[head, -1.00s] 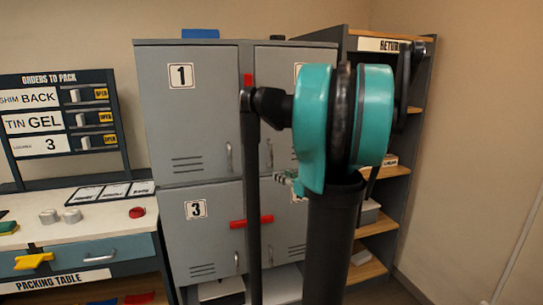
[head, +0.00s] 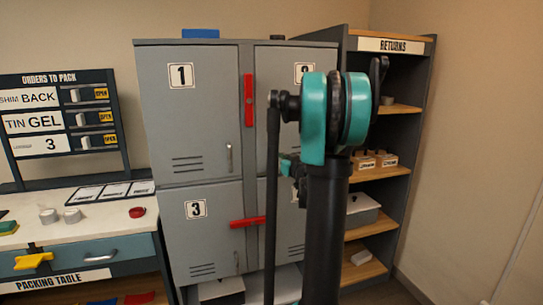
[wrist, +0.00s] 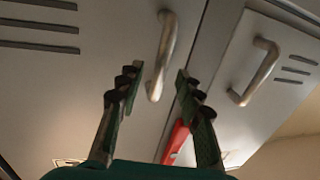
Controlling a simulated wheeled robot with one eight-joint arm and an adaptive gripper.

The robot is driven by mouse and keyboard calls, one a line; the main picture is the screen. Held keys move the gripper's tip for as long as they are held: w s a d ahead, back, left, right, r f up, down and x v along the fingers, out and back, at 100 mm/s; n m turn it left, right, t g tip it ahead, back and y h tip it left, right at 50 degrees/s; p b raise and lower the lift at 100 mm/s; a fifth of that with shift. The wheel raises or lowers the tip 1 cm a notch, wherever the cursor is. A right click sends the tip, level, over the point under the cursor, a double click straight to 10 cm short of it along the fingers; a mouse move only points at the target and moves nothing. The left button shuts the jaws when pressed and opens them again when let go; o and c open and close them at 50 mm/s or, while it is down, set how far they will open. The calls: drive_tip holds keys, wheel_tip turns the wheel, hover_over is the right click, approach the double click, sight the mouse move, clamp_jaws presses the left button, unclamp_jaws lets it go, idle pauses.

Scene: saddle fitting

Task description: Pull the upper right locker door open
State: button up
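The upper right locker door (head: 262,65) looks shut in the head view, and my arm hides much of it. Its number plate (head: 301,70) shows only in part. The wrist view appears upside down, with this door on the left, its curved metal handle (wrist: 164,50) and its vent slots above. My gripper (wrist: 160,88) is open, its two fingers on either side of the lower end of this handle in the picture. I cannot tell whether they touch it. In the head view my gripper (head: 289,166) is mostly hidden behind my arm.
A red bar (head: 248,100) stands upright by the seam between the upper doors. Another red bar (head: 250,221) lies across the lower doors. The neighbouring door's handle (wrist: 255,72) is right of my fingers. A returns shelf (head: 387,172) stands to the right, a packing table (head: 85,235) left.

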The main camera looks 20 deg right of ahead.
sight(272, 154)
drive_tip(key=shift+w+a, duration=0.2)
drive_tip(key=shift+w, duration=0.8)
drive_tip(key=shift+w+a, duration=0.2)
drive_tip(key=shift+w, duration=0.75)
clamp_jaws()
